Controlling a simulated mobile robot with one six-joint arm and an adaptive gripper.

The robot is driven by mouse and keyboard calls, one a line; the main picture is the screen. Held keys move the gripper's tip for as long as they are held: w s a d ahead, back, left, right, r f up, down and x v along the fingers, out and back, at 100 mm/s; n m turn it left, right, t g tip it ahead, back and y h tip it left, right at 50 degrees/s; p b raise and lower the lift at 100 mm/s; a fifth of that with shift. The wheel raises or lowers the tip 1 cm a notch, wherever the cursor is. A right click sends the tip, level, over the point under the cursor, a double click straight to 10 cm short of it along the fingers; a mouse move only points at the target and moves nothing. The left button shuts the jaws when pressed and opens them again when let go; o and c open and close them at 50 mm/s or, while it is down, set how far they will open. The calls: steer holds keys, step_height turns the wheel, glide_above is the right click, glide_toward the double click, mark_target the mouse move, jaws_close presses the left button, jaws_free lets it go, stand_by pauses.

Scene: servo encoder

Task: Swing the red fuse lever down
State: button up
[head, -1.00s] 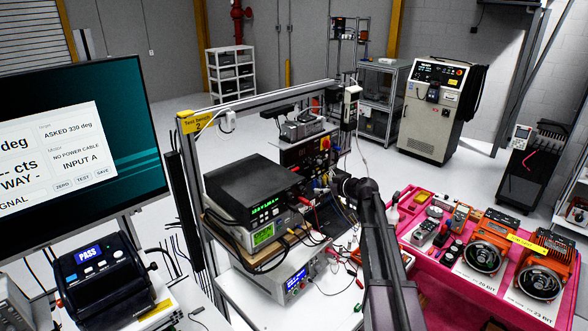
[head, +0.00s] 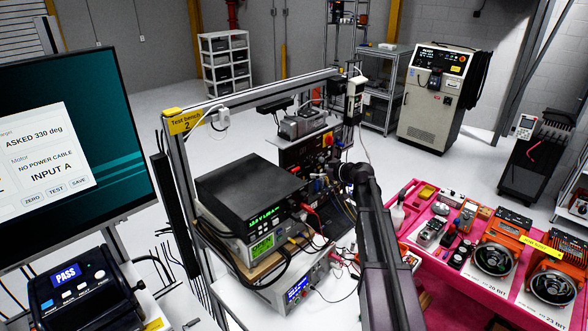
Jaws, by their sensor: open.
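A small red part on a yellow plate (head: 327,141) shows on the dark panel (head: 303,153) at the back of the test bench. I cannot tell whether it is the red fuse lever, and no lever shape can be made out. My arm (head: 385,250) reaches up from the bottom edge to a dark joint in front of the bench's right side. My gripper does not show; it is beyond or behind that joint. My arm covers part of the bench.
A metal frame with a yellow bench sign (head: 185,120) surrounds stacked instruments (head: 248,193). Loose cables hang near my arm. A pink table (head: 455,262) with orange motors (head: 500,250) stands at right. A monitor (head: 75,150) and a tester (head: 85,287) stand at left.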

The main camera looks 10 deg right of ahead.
mark_target(297, 170)
steer(key=shift+r, duration=0.1)
steer(key=shift+w, duration=0.1)
steer(key=b+x, duration=0.4)
steer(key=x, duration=0.8)
steer(key=shift+b, duration=0.4)
steer(key=shift+x, duration=0.85)
steer(key=c, duration=1.1)
steer(key=shift+b, duration=0.3)
steer(key=shift+d, duration=0.2)
